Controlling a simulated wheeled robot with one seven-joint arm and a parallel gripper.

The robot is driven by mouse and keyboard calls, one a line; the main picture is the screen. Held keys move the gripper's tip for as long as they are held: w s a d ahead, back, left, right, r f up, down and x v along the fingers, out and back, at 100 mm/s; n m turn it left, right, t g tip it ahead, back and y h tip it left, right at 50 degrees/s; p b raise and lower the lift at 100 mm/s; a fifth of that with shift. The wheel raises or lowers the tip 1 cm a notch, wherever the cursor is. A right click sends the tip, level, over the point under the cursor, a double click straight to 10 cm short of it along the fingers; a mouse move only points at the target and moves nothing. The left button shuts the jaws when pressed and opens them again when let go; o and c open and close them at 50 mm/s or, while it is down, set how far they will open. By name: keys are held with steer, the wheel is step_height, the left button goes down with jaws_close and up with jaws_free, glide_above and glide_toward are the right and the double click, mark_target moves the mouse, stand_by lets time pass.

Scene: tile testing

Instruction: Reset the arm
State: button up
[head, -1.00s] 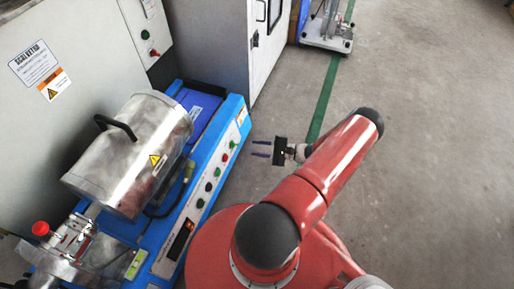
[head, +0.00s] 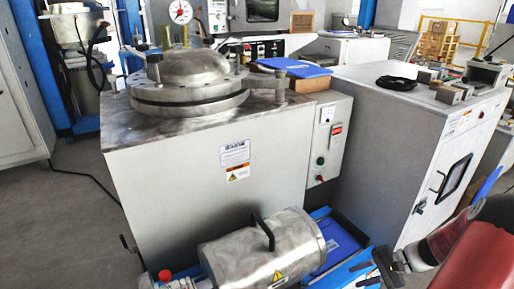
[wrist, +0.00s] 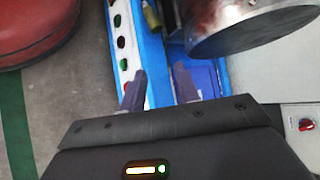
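My gripper (head: 382,268) is at the lower right of the head view, at the end of my red arm (head: 478,252). It is beside the right end of the blue machine base (head: 335,250). In the wrist view its two dark fingers (wrist: 159,90) stand apart with nothing held between them. Behind them in that view are the blue base (wrist: 150,60) with its row of buttons and the end of a metal cylinder (wrist: 250,32). I cannot tell whether the fingers touch anything, but they look clear of it.
The metal cylinder with a black handle (head: 255,250) lies on the blue base. Behind it stands a grey cabinet (head: 200,190) with a round steel vessel (head: 190,85) on top. A white cabinet (head: 400,150) stands at the right. Open floor (head: 65,220) shows at the left.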

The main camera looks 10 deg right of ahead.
steer(key=s+a+r+n+g+h+p, duration=0.1)
steer(key=a+r+n+h+p, duration=0.15)
steer(key=a+r, duration=0.6)
steer(key=s+a+r+n+g+h+p, duration=0.1)
steer(key=a+r+n+h, duration=0.35)
steer(key=r, duration=0.75)
steer(key=s+a+r+n+t+h+p, duration=0.1)
steer(key=s+a+r+n+t, duration=0.1)
steer(key=s+a+r, duration=0.2)
steer(key=s+a+r+n+t+h+p, duration=0.1)
steer(key=s+a+r+t+h, duration=0.1)
steer(key=s+a+r, duration=0.2)
steer(key=shift+s+a+r+n+t+p, duration=0.4)
steer(key=shift+s+r, duration=1.35)
steer(key=shift+r, duration=0.9)
